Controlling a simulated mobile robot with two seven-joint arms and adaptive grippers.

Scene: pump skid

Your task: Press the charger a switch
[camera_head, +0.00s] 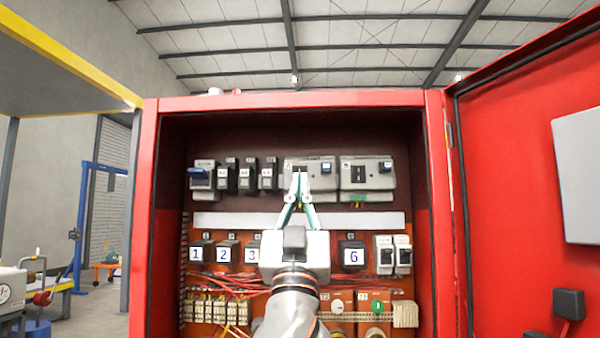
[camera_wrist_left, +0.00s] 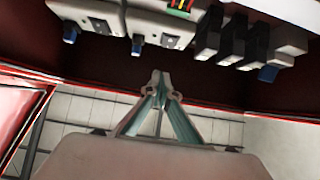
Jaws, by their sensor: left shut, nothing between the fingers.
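Two grey charger-like units hang side by side in the upper right of the red cabinet: a left unit (camera_head: 322,181) and a right unit (camera_head: 367,178). Their labels are too small to read, so I cannot tell which is charger A. The left unit has a small blue switch (camera_head: 326,168), which also shows in the left wrist view (camera_wrist_left: 137,43). My left gripper (camera_head: 299,174) is shut and empty. Its tips cover the left part of the left unit, to the left of the blue switch. In the wrist view the tips look apart from the unit. My right gripper is out of view.
Several black breakers (camera_head: 246,178) stand left of the units. A white strip (camera_head: 240,220) runs below, above numbered switches (camera_head: 353,254) and red wiring. The open red door (camera_head: 525,190) bounds the right side, and the cabinet wall (camera_head: 143,220) the left.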

